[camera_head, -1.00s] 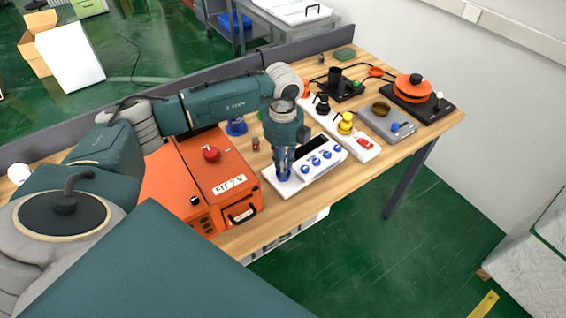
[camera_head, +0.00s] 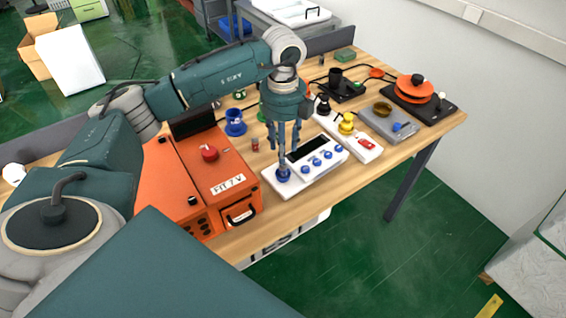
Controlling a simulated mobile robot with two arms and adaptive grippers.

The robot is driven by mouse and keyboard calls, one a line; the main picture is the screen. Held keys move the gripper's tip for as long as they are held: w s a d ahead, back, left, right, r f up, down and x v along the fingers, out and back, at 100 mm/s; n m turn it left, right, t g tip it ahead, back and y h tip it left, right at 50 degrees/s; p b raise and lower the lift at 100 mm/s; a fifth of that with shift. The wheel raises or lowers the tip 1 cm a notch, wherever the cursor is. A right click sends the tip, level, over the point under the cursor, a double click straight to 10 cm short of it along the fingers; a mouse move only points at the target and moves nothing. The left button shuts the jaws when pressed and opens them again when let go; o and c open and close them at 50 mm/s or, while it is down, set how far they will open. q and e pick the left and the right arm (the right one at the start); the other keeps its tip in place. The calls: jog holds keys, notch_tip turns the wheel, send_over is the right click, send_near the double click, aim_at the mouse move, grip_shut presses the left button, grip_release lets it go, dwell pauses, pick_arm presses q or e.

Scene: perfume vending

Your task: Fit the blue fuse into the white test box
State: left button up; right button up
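The white test box (camera_head: 318,173) lies near the front edge of the wooden table, with a dark screen and a row of blue knobs. The blue fuse (camera_head: 283,175) is at the left end of the box; I cannot tell how deep it sits. My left gripper (camera_head: 284,152) points down just above the fuse. Its fingers look spread and no longer close around the fuse. The gripper hides part of the box's far left side. My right gripper is not in view.
An orange case (camera_head: 222,172) with a red knob stands left of the box. A blue cup-like holder (camera_head: 235,122) and a small red piece (camera_head: 255,144) are behind. A white strip with a yellow part (camera_head: 346,124) and a grey box (camera_head: 392,123) are to the right.

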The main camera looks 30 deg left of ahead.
pick_arm(q)
notch_tip(320, 180, up, 5)
jog(key=shift+r+b, duration=0.1)
jog(key=shift+b, duration=0.4)
